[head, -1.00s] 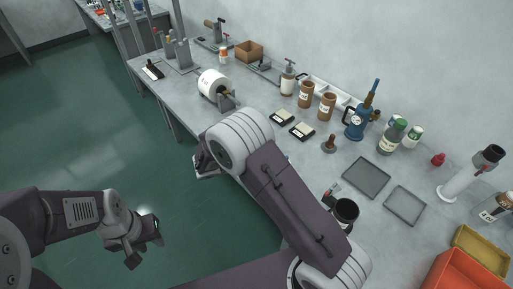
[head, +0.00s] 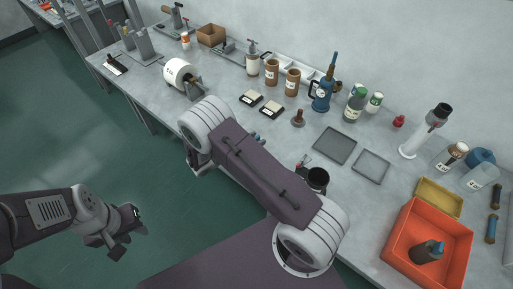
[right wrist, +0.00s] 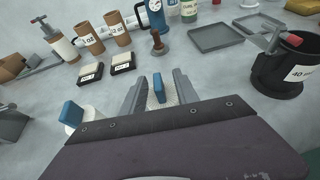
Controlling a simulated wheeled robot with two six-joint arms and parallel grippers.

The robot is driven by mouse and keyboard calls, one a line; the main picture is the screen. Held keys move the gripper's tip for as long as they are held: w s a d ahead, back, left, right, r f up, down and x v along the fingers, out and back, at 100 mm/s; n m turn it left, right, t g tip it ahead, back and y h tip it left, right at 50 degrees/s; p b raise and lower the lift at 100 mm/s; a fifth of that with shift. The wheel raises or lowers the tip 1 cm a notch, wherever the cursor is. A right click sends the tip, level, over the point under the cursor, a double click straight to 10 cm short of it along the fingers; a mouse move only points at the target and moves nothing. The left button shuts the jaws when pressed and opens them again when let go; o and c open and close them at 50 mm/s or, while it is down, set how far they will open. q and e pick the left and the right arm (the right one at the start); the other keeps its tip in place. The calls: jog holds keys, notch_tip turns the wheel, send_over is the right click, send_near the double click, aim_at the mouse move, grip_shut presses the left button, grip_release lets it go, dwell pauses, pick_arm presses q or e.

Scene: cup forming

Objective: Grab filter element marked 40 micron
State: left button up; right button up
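A black cup with a white label starting "40" (right wrist: 298,73) stands on the bench at the right of the right wrist view; the label's end is cut off. It also shows in the head view (head: 318,177), beside my right forearm. My right gripper (right wrist: 160,76) has its two grey fingers apart, left of the cup and clear of it. A small blue-and-white piece shows between the fingers, apparently behind them; I cannot tell what it is. In the head view my arm hides this gripper. My left gripper (head: 130,232) is open and empty over the green floor.
Two brown labelled cylinders (head: 281,76), two black-and-white boxes (head: 261,104) and a brown stamp-like tool (head: 298,118) stand behind the cup. Two grey trays (head: 335,145) lie to its right. An orange bin (head: 400,245) holding a dark bottle stands at the front right.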

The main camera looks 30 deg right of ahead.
jog(key=shift+w+d+f, duration=0.4)
jog(key=shift+w+d, duration=0.05)
jog(key=shift+d, duration=0.05)
jog(key=shift+s+a+r, duration=0.1)
jog(key=shift+s+r, duration=0.05)
jog(key=shift+s, duration=0.05)
grip_shut()
dwell(0.8)
